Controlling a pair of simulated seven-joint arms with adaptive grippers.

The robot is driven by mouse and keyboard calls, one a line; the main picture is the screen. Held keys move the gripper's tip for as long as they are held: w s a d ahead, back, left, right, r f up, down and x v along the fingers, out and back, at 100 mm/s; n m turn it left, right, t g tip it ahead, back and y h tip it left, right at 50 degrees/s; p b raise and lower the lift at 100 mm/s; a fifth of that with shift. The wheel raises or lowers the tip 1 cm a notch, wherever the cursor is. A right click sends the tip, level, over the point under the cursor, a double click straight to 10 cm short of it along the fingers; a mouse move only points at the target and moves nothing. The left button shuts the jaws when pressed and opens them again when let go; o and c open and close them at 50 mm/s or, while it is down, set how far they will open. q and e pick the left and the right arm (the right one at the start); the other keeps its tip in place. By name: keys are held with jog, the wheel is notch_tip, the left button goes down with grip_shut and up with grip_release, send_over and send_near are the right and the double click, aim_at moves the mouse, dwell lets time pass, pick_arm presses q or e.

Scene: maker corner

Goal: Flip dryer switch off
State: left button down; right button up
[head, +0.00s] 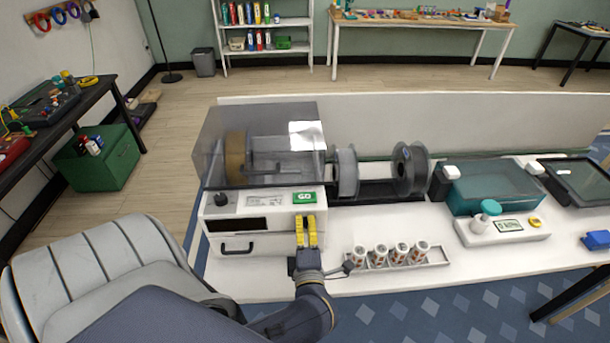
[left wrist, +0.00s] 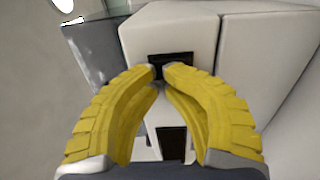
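The dryer is a white box (head: 265,240) with a smoky clear lid (head: 222,140). Its front has a dark knob (head: 222,199), a dark display (head: 236,225), a green GO label (head: 304,198) and a handle. My left gripper (head: 306,220) has its yellow fingers at the right end of this front, partly spread with a narrow gap. In the left wrist view the fingertips (left wrist: 164,70) are apart, close to a dark rectangular recess (left wrist: 169,58) on a white face. Whether they touch it, and the switch position, I cannot tell. My right gripper is not in view.
A narrow tray (head: 432,264) with several small bottles stands just right of my left gripper. Filament spools (head: 409,168) stand behind it. A teal-lidded box (head: 490,187) and a white device (head: 502,232) are further right. Bare white tabletop (head: 345,284) lies in front.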

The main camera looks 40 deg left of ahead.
pick_arm(q)
jog(key=shift+a+r, duration=0.1)
jog(key=shift+r, duration=0.05)
jog(key=v, duration=1.4)
jog(key=shift+r, duration=0.25)
